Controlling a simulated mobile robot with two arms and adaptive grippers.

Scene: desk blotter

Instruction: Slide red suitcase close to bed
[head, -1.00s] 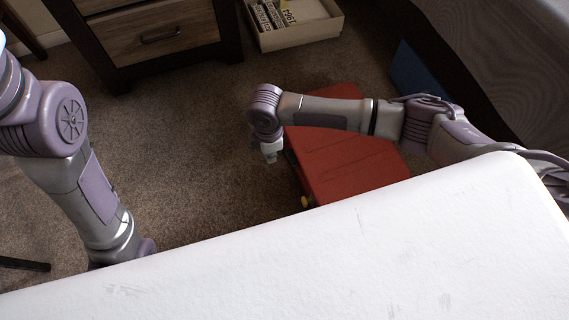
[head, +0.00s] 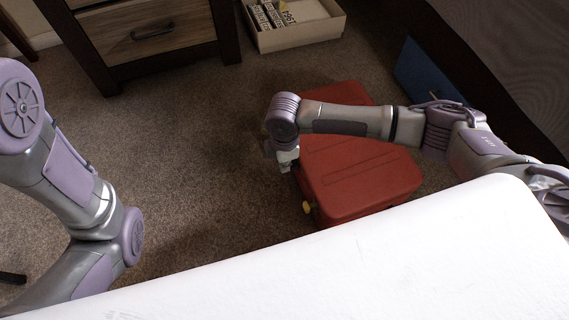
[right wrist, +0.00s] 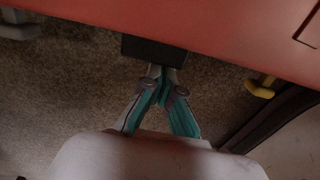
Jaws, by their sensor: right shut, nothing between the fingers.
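The red suitcase (head: 365,180) lies flat on the carpet at centre right in the head view. My right forearm crosses over it and hides part of its top. My right gripper (head: 287,160) is low at the suitcase's left side, shut and empty. In the right wrist view the shut fingers (right wrist: 160,76) point at a black part on the side of the red suitcase (right wrist: 220,35); whether they touch it I cannot tell. The dark bed side (head: 480,60) is at the upper right, with a gap from the suitcase. My left arm is at the left; its gripper is out of view.
A blue flat object (head: 428,72) leans by the bed side. A cream box (head: 297,38) with books and a wooden drawer unit (head: 150,45) stand at the back. Carpet (head: 190,150) left of the suitcase is clear.

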